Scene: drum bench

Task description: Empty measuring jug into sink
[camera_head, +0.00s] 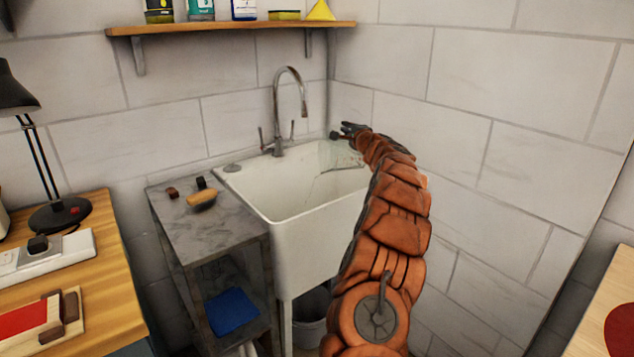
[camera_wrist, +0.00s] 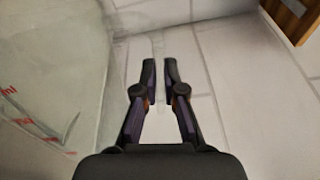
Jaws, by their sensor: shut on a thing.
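The measuring jug (camera_wrist: 50,75) is clear with red markings and fills the left side of the wrist view. In the head view it is a faint see-through shape (camera_head: 336,155) over the back right of the sink. My gripper (camera_wrist: 160,62) is shut on a clear part of the jug, which looks like its handle; it also shows in the head view (camera_head: 346,131), high by the right wall. The white sink (camera_head: 308,245) stands in the corner, below the jug. I cannot tell the jug's exact tilt or whether liquid is in it.
A tap (camera_head: 282,110) rises at the sink's back. A shelf (camera_head: 230,27) with bottles hangs above. A grey side bench (camera_head: 218,232) with a brush (camera_head: 201,199) stands left of the sink. The tiled wall (camera_head: 500,130) is close on the right.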

